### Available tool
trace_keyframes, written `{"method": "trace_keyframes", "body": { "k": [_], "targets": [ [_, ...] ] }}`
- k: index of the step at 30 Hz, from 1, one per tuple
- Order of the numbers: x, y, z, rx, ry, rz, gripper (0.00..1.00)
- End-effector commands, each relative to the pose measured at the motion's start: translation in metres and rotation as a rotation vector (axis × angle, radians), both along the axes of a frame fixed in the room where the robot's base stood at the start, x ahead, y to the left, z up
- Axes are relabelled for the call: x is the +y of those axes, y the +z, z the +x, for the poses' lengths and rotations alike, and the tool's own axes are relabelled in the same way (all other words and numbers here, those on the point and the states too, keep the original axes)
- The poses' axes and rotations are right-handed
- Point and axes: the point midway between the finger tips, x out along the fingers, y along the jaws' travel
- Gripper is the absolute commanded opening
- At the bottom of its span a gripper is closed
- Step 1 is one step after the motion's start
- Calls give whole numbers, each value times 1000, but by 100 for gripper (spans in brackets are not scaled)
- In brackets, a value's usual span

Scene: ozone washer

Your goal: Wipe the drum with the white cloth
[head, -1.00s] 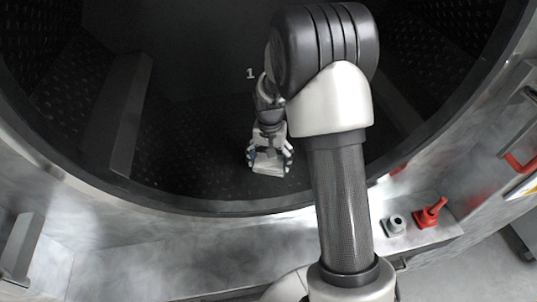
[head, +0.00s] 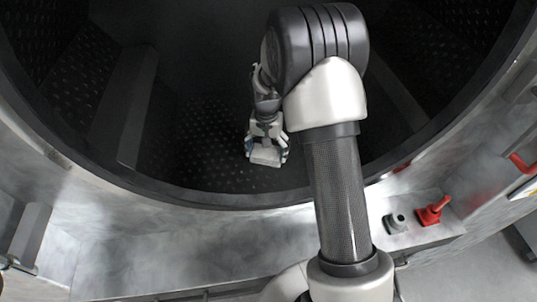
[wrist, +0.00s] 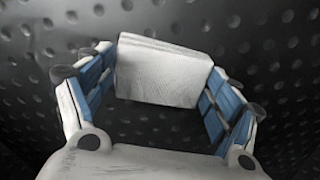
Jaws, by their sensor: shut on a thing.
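The white cloth (wrist: 165,70) is a folded block in the wrist view, held between the blue-padded fingers of my gripper (wrist: 158,82). In the head view the cloth (head: 265,157) shows small and pale at the tip of my gripper (head: 266,150), inside the dark drum (head: 195,150). The drum wall, dark and dimpled, also fills the background of the wrist view (wrist: 265,45). The cloth is close to the drum's lower surface; I cannot tell whether it touches.
A raised baffle (head: 135,105) stands inside the drum at left. The grey metal rim (head: 200,240) curves across the front. A red handle (head: 433,210) and a grey fitting (head: 395,222) stand on a ledge at lower right. Open drum floor lies left of my gripper.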

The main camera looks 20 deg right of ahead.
Motion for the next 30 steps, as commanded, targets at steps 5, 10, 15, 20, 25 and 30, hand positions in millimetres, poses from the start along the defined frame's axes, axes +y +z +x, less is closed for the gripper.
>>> {"method": "trace_keyframes", "body": {
  "k": [5,10,15,20,25,30],
  "targets": [
    [-2,-2,10,1,0,0,59],
    [-3,-2,15,0,0,0,59],
    [-6,-1,30,1,-1,1,59],
    [-9,-1,43,1,0,0,59],
    [-10,0,50,0,0,0,59],
    [-12,0,58,1,0,1,59]
  ]
}}
